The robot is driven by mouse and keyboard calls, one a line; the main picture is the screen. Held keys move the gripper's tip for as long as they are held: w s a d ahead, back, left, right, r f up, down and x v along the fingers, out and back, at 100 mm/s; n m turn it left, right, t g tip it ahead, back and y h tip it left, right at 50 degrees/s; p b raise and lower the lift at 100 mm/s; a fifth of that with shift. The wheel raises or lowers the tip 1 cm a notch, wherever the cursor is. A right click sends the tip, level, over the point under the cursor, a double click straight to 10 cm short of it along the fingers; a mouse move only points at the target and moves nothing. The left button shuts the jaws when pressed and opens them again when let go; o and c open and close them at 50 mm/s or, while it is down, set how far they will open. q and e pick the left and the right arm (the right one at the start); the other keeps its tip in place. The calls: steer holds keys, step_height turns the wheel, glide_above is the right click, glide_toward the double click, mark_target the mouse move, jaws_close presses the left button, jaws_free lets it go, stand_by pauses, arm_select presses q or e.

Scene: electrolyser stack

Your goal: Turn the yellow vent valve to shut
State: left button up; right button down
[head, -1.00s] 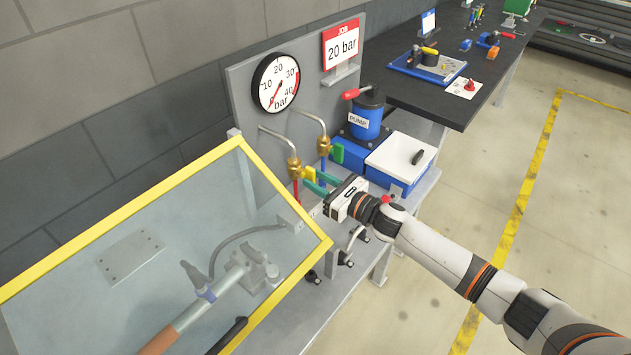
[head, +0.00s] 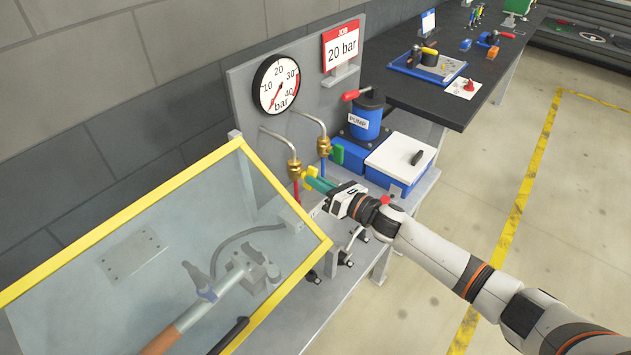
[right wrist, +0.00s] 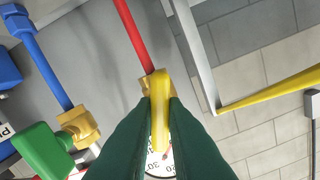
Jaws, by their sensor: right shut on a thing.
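The yellow vent valve handle (head: 310,172) sits on a brass valve body (head: 294,169) above a red pipe, below the pressure gauge. My right gripper (head: 318,182) reaches it from the right, its teal fingers closed on the handle. In the right wrist view the yellow handle (right wrist: 160,108) lies between the two dark green fingers, pointing along them; its outer part is partly hidden. The gauge (head: 276,83) has its needle pointing to the lower left, at the low end of the scale. My left gripper is not in view.
A green-handled valve (head: 337,154) on the blue pipe stands close by, right of the yellow one. A yellow-framed clear guard (head: 285,205) stands to the left. The blue pump (head: 367,118) and a white-lidded blue box (head: 401,155) are behind my right gripper.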

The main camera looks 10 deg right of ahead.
steer(key=m+p, duration=0.1)
steer(key=m, duration=0.3)
steer(key=shift+m, duration=0.3)
steer(key=shift+m+p, duration=0.65)
steer(key=shift+m, duration=1.65)
